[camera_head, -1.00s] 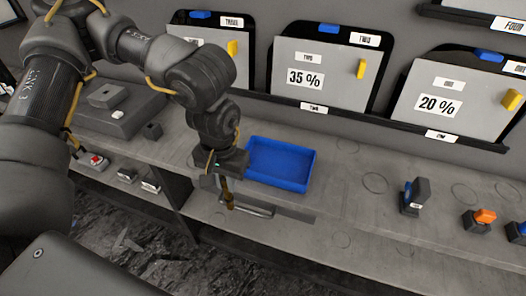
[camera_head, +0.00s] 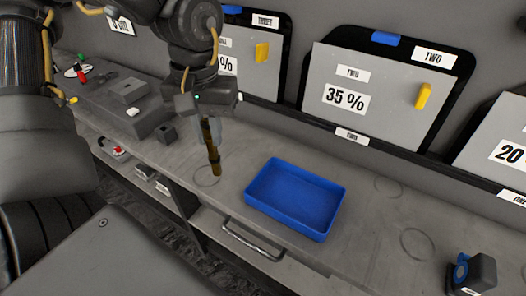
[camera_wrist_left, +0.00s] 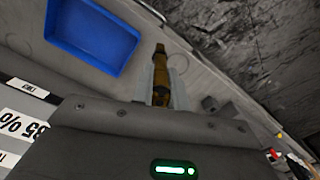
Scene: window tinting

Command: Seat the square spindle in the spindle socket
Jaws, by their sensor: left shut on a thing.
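A brass-brown square spindle (camera_head: 214,160) hangs roughly upright, slightly tilted, from my left gripper (camera_head: 207,132), above the bench left of the blue tray. The gripper is shut on its upper part. In the left wrist view the spindle (camera_wrist_left: 160,72) lies between the two grey fingers of the left gripper (camera_wrist_left: 160,82). A small dark block (camera_head: 166,133) stands on the bench just left of the gripper; I cannot tell whether it is the spindle socket. My right gripper is in neither view.
The blue tray (camera_head: 296,198) is on the bench and looks empty; it also shows in the wrist view (camera_wrist_left: 92,35). A larger grey block (camera_head: 129,93) stands farther left. Tint panels (camera_head: 376,92) lean along the back. A dark device (camera_head: 474,272) stands at front right.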

